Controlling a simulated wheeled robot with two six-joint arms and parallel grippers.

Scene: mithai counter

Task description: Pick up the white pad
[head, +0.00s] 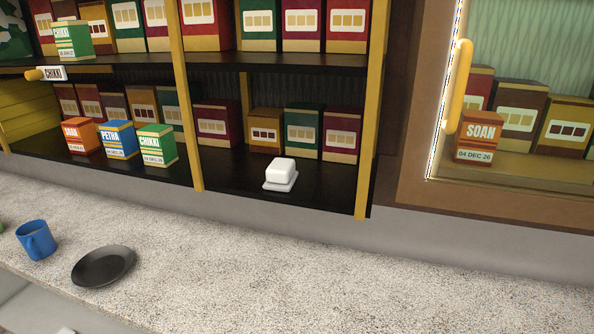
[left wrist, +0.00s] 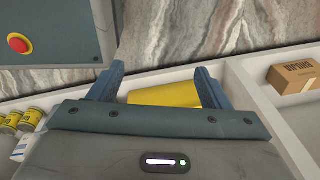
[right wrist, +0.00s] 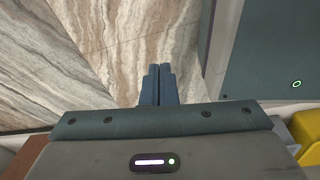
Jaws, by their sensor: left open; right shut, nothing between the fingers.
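A small white block (head: 282,168) sits on a thin white base (head: 279,186) on the lower shelf, near its front edge, in the head view. I cannot tell whether block and base are one piece or which is the pad. My left gripper (left wrist: 160,82) shows in the left wrist view, open, its fingers apart with a yellow thing (left wrist: 165,96) seen beyond them. My right gripper (right wrist: 158,84) shows in the right wrist view, shut and empty. Neither gripper is in the head view, and the white block is in neither wrist view.
Boxes, including a blue PETHA box (head: 119,139) and green CHIKKI box (head: 157,146), line the shelves. A yellow post (head: 369,110) stands right of the white block. A blue mug (head: 36,240) and dark plate (head: 103,267) rest on the speckled counter (head: 330,270), clear towards the right.

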